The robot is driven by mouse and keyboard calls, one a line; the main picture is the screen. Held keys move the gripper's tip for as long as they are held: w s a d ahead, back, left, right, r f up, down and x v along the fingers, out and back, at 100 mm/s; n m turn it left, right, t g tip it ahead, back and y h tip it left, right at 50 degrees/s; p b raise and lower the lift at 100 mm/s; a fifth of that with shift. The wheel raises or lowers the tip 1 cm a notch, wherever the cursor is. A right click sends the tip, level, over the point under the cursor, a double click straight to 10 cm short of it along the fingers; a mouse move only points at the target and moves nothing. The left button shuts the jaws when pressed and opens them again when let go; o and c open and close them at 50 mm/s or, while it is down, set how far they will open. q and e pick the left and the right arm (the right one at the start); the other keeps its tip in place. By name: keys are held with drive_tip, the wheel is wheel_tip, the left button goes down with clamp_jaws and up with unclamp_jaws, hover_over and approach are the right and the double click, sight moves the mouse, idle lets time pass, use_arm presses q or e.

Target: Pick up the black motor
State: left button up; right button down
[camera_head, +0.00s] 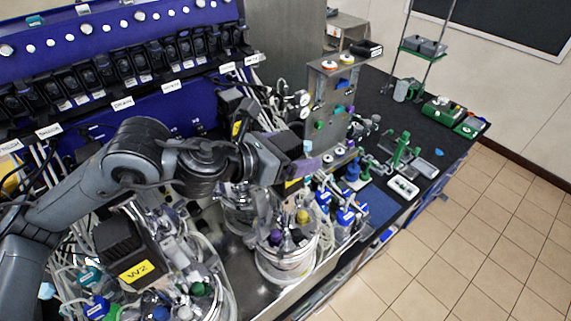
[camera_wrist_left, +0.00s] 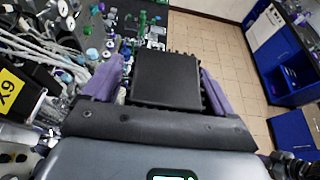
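My left gripper (camera_head: 304,158) is over the right-hand glass vessel (camera_head: 287,262). In the left wrist view, a black motor (camera_wrist_left: 167,78) with ribbed sides is between the two purple fingers of the gripper (camera_wrist_left: 160,75). The right finger is close against its side; a narrow gap seems to show at the left finger. I cannot tell whether the fingers press on it. The arm partly hides this motor in the head view. Another black motor (camera_head: 130,245) with a yellow label is at the lower left. My right gripper is not in view.
A blue rack (camera_head: 120,60) with several black modules fills the back left. A metal post (camera_head: 330,100) stands behind the gripper. Blue-capped bottles (camera_head: 345,215), tubes and green clamps (camera_head: 402,150) crowd the bench. The tiled floor (camera_head: 470,250) is clear at right.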

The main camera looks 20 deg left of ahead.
use_arm(q)
clamp_jaws()
drive_tip(key=shift+r, duration=0.2)
drive_tip(key=shift+r, duration=0.1)
